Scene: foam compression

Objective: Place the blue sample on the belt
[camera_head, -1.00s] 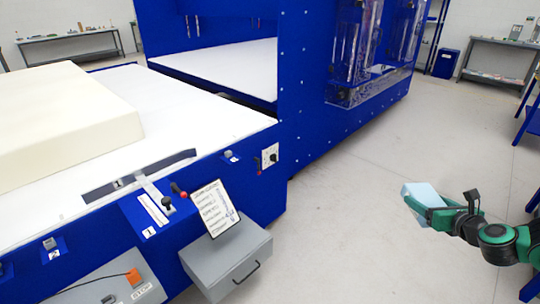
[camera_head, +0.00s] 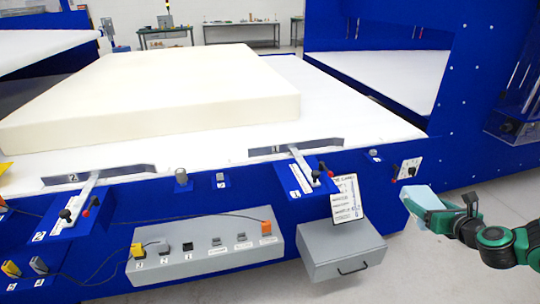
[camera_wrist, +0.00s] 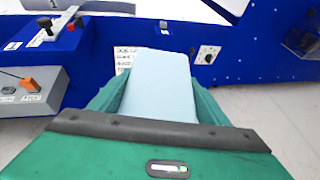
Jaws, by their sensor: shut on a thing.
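The blue sample (camera_head: 421,198) is a pale blue block held in my green gripper (camera_head: 436,212) at the right of the head view. In the wrist view the sample (camera_wrist: 160,84) sticks out between the green fingers, which are shut on it. The gripper is in front of the blue machine side, right of the grey drawer box. The white belt (camera_head: 365,127) lies on top of the blue machine, behind and left of the gripper. A large cream foam block (camera_head: 170,100) lies on the belt.
The grey drawer box (camera_head: 340,250) and a grey switch box (camera_head: 205,256) stick out from the machine front. Levers (camera_head: 305,165) stand along the belt's front edge. A blue upright wall (camera_head: 470,100) rises right of the belt. The belt's right front part is bare.

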